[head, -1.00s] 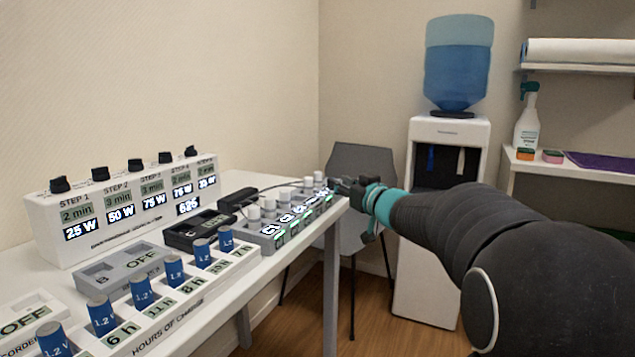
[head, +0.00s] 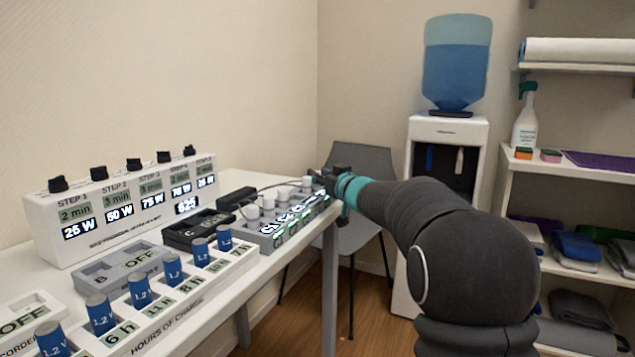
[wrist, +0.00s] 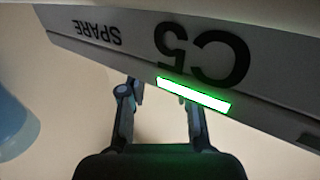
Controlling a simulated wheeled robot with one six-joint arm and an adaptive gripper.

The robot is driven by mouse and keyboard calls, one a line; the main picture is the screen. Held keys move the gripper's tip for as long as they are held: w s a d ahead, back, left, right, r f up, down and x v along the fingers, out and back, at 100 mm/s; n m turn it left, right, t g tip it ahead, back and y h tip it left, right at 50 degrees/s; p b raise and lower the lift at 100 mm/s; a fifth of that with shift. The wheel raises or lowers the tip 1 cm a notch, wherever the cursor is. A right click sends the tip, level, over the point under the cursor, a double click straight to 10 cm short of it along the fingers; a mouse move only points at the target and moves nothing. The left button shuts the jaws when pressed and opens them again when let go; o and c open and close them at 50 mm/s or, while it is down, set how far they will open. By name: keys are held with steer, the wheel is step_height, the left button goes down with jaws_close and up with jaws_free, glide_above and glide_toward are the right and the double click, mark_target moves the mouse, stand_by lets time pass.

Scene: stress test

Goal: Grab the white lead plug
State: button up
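A grey rack (head: 290,226) with lit labels holds several white cylinders (head: 268,201) in a row, near the table's right end. I cannot tell which white piece, if any, is the lead plug; no plug shows clearly. A thin dark cable (head: 275,187) runs from a black box towards the rack's far end. My gripper (head: 328,181) is at that far end and hides part of it. In the wrist view my gripper (wrist: 160,98) is open, with nothing seen between its fingers. The rack's face (wrist: 120,42) lies just ahead, with upside-down "C5" and "SPARE" and a green light bar (wrist: 193,95).
Blue cells stand in a white charger (head: 190,290) at the front of the white table. A grey box (head: 125,268), a dark box (head: 190,232) and a step-dial panel (head: 130,215) are beside them. A grey chair (head: 360,160) and water dispenser (head: 445,150) stand beyond the arm.

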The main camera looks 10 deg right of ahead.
jaws_close()
